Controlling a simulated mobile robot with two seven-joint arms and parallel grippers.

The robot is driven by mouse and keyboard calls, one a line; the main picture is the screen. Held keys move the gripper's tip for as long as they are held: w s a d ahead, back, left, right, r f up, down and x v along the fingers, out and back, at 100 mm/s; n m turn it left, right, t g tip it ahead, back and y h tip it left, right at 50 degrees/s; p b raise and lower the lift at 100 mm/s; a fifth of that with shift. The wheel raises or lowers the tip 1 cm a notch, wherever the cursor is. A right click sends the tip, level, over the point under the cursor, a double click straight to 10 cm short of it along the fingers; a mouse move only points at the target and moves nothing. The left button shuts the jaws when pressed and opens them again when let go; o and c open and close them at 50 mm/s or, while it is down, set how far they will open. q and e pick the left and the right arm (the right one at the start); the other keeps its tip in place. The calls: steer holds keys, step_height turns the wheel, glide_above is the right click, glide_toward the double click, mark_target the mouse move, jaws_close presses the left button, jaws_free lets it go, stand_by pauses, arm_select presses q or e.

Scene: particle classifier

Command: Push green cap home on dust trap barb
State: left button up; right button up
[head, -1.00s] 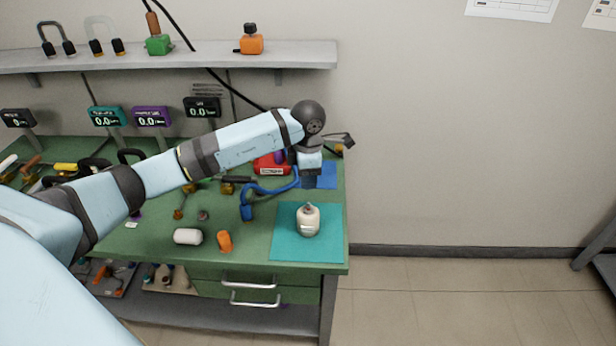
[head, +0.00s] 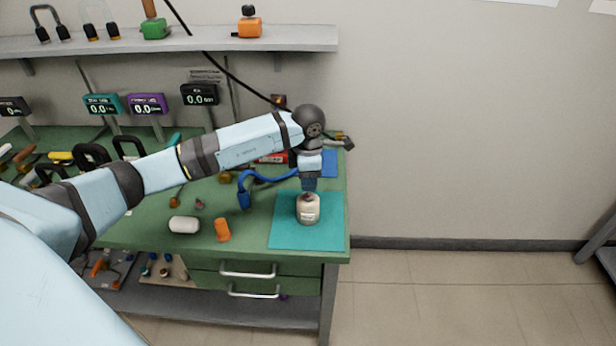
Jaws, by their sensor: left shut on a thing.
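The dust trap looks to be the small cream bottle (head: 308,211) standing upright on the teal mat (head: 290,236). My left gripper (head: 309,190) points straight down at the top of the bottle, at or just above its neck. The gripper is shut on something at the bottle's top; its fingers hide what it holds. I cannot make out a green cap or the barb. My right gripper is not in view.
A white cylinder (head: 184,225) and an orange cylinder (head: 222,230) lie left of the mat. A blue looped tube (head: 245,196) lies behind them. Displays (head: 199,96) stand at the back. The mat around the bottle is clear.

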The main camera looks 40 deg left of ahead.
arm_select(q)
steer(key=shift+b, duration=0.4)
stand_by(1.3)
steer(key=shift+f+b, duration=1.15)
steer(key=shift+f, duration=0.45)
steer(key=shift+f, duration=0.2)
steer(key=o, duration=1)
steer(key=shift+w+r, duration=0.1)
steer(key=shift+r, duration=0.75)
step_height(320, 180, up, 12)
steer(key=shift+r, duration=0.15)
